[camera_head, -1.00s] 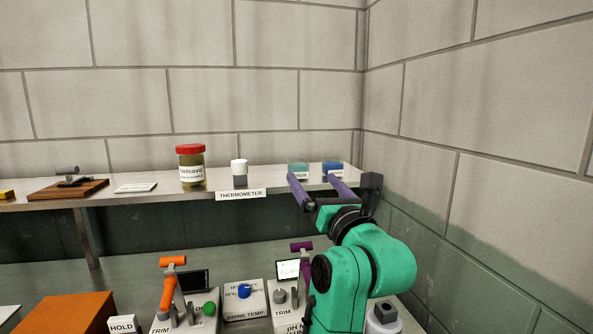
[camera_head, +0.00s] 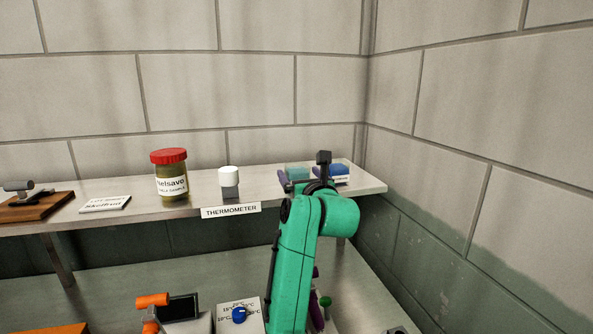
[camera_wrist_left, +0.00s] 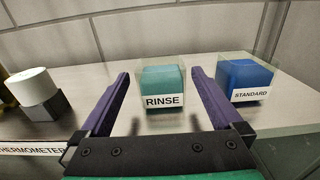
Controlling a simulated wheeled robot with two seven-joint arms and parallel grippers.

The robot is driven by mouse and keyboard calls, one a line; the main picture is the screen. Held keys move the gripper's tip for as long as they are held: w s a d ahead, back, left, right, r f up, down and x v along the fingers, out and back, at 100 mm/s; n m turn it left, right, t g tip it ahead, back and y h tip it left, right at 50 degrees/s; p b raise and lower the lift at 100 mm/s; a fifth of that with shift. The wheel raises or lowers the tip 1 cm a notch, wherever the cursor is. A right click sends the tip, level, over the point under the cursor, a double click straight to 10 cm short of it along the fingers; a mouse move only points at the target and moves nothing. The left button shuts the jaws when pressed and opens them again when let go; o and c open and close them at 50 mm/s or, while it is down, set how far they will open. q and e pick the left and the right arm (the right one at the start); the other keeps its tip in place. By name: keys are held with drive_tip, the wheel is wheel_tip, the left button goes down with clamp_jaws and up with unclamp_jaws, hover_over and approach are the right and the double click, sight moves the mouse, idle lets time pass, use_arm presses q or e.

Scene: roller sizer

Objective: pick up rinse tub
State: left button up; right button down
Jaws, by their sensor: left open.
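The rinse tub (camera_wrist_left: 163,84) is a small clear tub with teal contents and a white RINSE label. It stands upright on the shelf; in the head view the rinse tub (camera_head: 297,172) is partly hidden by my green arm. My left gripper (camera_wrist_left: 160,73) is open, its two purple fingers one on each side of the tub, with visible gaps in the wrist view. How far the fingers reach along the tub is hard to tell. In the head view the left gripper (camera_head: 300,179) is mostly hidden behind its wrist. My right gripper is not in view.
A clear tub with blue contents labelled STANDARD (camera_wrist_left: 244,80) stands close on the right. A white-capped grey thermometer block (camera_head: 229,184) and a red-lidded jar (camera_head: 171,176) stand to the left on the shelf (camera_head: 130,216). Control boxes with levers (camera_head: 240,314) sit below. Walls close the back and right.

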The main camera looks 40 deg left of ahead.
sight(301, 174)
use_arm(q)
drive_tip(key=x, duration=0.1)
drive_tip(key=p+x, duration=0.1)
drive_tip(key=shift+w+a+r, duration=0.25)
drive_tip(key=shift+w+a, duration=0.05)
drive_tip(key=shift+w+a+f, duration=0.1)
drive_tip(key=shift+a+f, duration=0.1)
drive_tip(key=shift+a, duration=0.05)
drive_tip(key=c, duration=1.1)
drive_tip(key=shift+d, duration=0.1)
drive_tip(key=c, duration=0.3)
drive_tip(key=shift+r, duration=0.15)
